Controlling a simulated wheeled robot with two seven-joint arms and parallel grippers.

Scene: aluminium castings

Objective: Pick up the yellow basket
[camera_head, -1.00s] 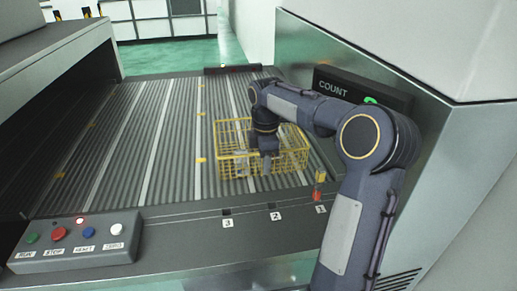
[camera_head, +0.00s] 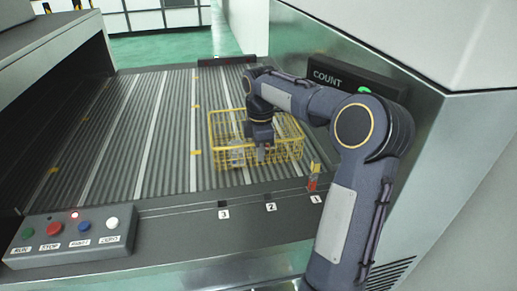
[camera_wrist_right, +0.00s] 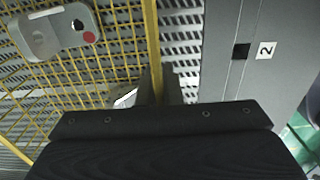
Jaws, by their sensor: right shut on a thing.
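The yellow basket (camera_head: 214,128) is a wire basket on the right part of the ribbed conveyor, near its front edge. My right gripper (camera_head: 263,153) reaches down at the basket's near side. In the right wrist view the fingers (camera_wrist_right: 160,88) are shut on a yellow wire wall of the basket (camera_wrist_right: 151,35). A grey casting with a red dot (camera_wrist_right: 55,33) lies inside the basket. A second pale piece in there is partly hidden by the gripper. I cannot tell whether the basket is clear of the conveyor. My left gripper is not in view.
The conveyor (camera_head: 150,135) is bare to the left of the basket. A button box (camera_head: 75,240) sits at the front left. A COUNT display (camera_head: 345,82) and a metal housing stand close on the right. Numbered marks line the front edge.

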